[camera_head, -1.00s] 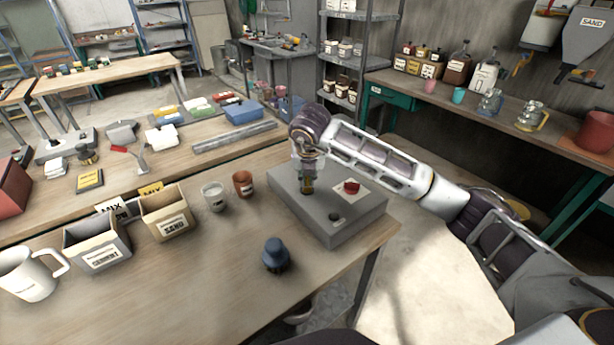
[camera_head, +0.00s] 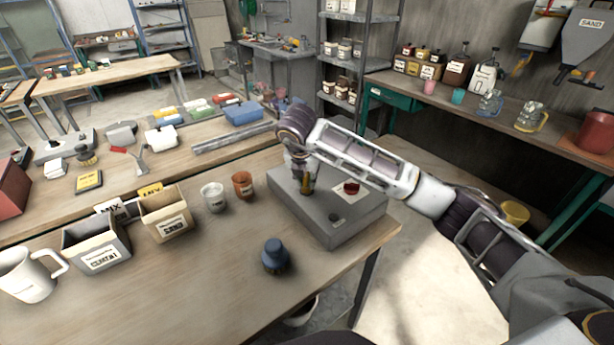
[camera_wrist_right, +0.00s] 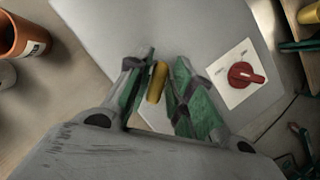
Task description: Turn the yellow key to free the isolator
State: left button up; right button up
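The grey isolator box (camera_head: 345,228) stands on the near table's right end. The yellow key (camera_head: 306,184) stands up from its top; it also shows in the wrist view (camera_wrist_right: 157,82). The red isolator knob (camera_head: 351,188) sits on a white plate to the right of the key, and shows in the wrist view (camera_wrist_right: 243,74). My right gripper (camera_head: 305,180) points down over the key. In the wrist view its green-padded fingers (camera_wrist_right: 162,66) close in on both sides of the key, little wider than it. Exact pad contact is hard to see. My left gripper is not in view.
A blue-capped item (camera_head: 275,256) stands left of the box's front. An orange cup (camera_head: 243,185) and a pale cup (camera_head: 214,197) stand left of the box. Cement (camera_head: 97,247) and sand (camera_head: 168,215) bins lie farther left. The front table has bare room.

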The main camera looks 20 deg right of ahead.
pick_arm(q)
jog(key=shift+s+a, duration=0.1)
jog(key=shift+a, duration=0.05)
pick_arm(e)
jog(key=shift+o, duration=0.6)
jog(key=shift+w+d+f, duration=0.1)
jog(key=shift+f, duration=0.05)
jog(key=shift+v, duration=0.75)
jog(key=v, duration=0.3)
jog(key=shift+r, duration=0.35)
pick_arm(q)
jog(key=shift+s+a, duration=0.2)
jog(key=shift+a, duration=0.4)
pick_arm(e)
jog(key=shift+v, duration=1.45)
pick_arm(q)
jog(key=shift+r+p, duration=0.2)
jog(key=shift+p, duration=0.1)
pick_arm(e)
jog(key=shift+r, duration=0.2)
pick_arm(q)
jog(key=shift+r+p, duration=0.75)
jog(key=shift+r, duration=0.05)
pick_arm(e)
jog(key=shift+r, duration=0.7)
